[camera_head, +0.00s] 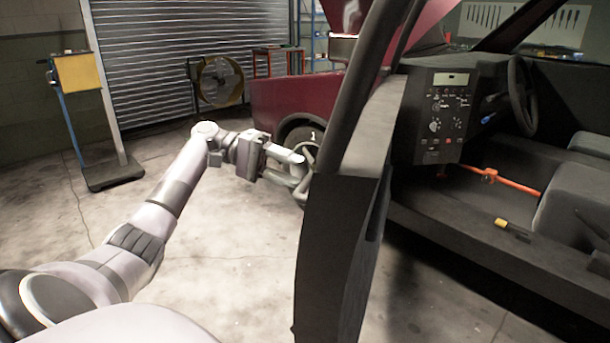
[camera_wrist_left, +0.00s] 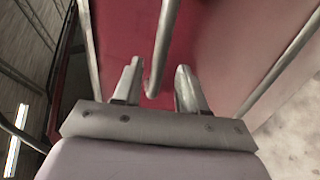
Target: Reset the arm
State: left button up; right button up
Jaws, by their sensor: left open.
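My left arm (camera_head: 160,205) reaches from the lower left toward the outer side of the open dark car door (camera_head: 340,230). My left gripper (camera_head: 298,168) is beside the door's front edge, near some grey tubing (camera_head: 312,150). In the left wrist view, the two fingers of the gripper (camera_wrist_left: 157,82) are spread apart. A thin metal bar (camera_wrist_left: 163,40) comes down between them, and I cannot tell whether it touches a finger. Nothing is clamped. My right gripper is not in view.
The cabin has a dashboard panel (camera_head: 436,115), steering wheel (camera_head: 522,95), orange bar (camera_head: 515,182) and seats. A red car body (camera_head: 275,105) is behind the gripper. A yellow-topped stand (camera_head: 80,75) and a fan (camera_head: 221,81) are farther back. Floor left of the door is clear.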

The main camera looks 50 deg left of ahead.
pick_arm(q)
jog(key=shift+v, duration=1.1)
